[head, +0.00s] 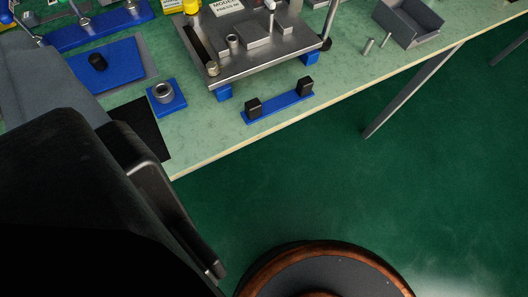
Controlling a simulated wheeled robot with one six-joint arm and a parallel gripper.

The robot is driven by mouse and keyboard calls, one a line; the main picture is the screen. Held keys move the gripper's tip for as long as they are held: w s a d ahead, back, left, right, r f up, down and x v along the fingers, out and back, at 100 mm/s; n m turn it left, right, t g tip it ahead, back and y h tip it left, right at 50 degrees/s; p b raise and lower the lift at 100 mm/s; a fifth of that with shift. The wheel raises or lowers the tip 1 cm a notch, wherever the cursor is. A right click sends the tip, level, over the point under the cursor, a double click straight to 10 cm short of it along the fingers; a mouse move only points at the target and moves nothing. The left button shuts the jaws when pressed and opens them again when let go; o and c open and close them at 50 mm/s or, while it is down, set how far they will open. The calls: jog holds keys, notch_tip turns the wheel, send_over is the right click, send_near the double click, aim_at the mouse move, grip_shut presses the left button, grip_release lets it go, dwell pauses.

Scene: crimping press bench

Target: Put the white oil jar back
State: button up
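I cannot make out the white oil jar in the head view. A small white-topped piece (270,5) stands on the metal plate at the top edge, cut off by the frame, and I cannot tell what it is. A large dark part of my arm fills the lower left and hides the bench behind it. I cannot make out my gripper's fingertips or anything held in them.
The pale green bench (205,128) holds a raised metal plate (225,75), a blue two-post holder (278,108), a blue base with a metal ring (165,98), a blue pad (105,75) and a grey bin (408,22). Green floor (400,170) is open in front.

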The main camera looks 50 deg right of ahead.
jog(key=s+n+t, duration=0.1)
jog(key=s, duration=0.1)
jog(key=s+r+n+t, duration=0.1)
jog(key=s, duration=0.1)
jog(key=shift+s+r, duration=0.2)
jog(key=shift+s, duration=0.15)
